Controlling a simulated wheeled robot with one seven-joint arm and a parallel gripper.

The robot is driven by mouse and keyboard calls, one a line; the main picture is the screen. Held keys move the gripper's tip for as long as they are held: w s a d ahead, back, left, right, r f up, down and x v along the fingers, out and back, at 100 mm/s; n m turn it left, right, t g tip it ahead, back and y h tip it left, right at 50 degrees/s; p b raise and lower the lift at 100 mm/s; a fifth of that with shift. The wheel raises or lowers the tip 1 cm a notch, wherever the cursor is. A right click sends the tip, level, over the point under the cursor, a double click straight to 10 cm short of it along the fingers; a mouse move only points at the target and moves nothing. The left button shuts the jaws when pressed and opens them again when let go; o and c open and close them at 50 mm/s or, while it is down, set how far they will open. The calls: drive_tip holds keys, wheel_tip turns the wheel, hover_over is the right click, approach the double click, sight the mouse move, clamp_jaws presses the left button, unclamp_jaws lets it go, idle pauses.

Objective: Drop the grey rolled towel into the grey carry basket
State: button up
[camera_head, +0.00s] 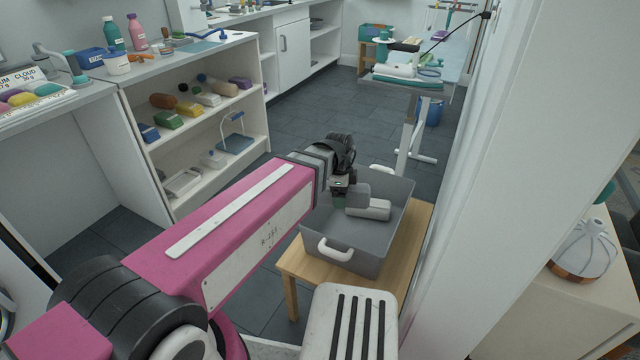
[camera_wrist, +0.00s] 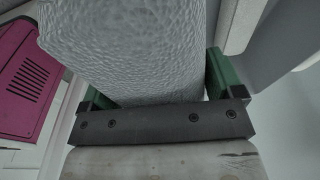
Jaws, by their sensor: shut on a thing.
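The grey carry basket (camera_head: 366,262) stands upright on a small wooden table, with white handles at its near and far ends. My gripper (camera_head: 345,198) is over the basket's open top. It is shut on the grey rolled towel (camera_head: 370,209), which shows as a pale roll against the basket's inside. In the wrist view the towel (camera_wrist: 130,45) is a large textured grey roll between my green-padded fingers (camera_wrist: 160,92). The head view does not show clearly whether the towel touches the basket. My gripper and arm hide part of the basket's left side.
The wooden table (camera_head: 414,245) stands beside a white wall edge (camera_head: 480,180) on the right. A white shelf unit (camera_head: 205,130) with several craft items is at left. A wheeled table (camera_head: 405,90) stands behind. Dark tiled floor (camera_head: 300,110) is clear between them.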

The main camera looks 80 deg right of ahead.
sight(354, 190)
drive_tip(key=shift+m, duration=0.7)
drive_tip(key=s, duration=0.1)
drive_tip(key=s+a, duration=0.1)
drive_tip(key=s, duration=0.1)
drive_tip(key=shift+s+a+f, duration=0.25)
drive_tip(key=shift+s+f, duration=0.05)
drive_tip(key=shift+s, duration=0.1)
drive_tip(key=shift+f, duration=3.45)
drive_tip(key=o, duration=0.8)
drive_tip(key=shift+r, duration=4)
